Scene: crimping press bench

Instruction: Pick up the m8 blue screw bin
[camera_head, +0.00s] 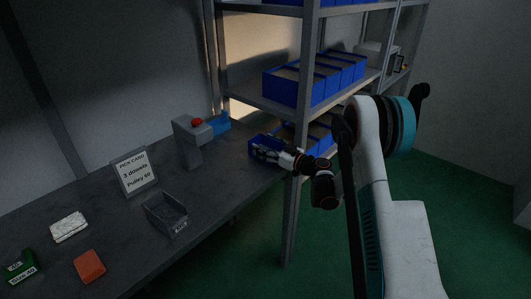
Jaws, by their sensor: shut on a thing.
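A blue bin (258,146) is at the right end of the dark bench, beside the shelf post. My gripper (280,156) is shut on this bin, with my arm reaching in from the right. The fingers cover part of the bin, and its label and contents are too small and dark to read. I cannot tell whether the bin rests on the bench or is raised slightly above it.
A metal shelf (262,104) holds several blue bins (290,88); its post (291,215) stands close to my gripper. On the bench (115,235) are a grey press (190,143), a pick card (134,171), a dark open tray (165,215) and an orange block (89,266).

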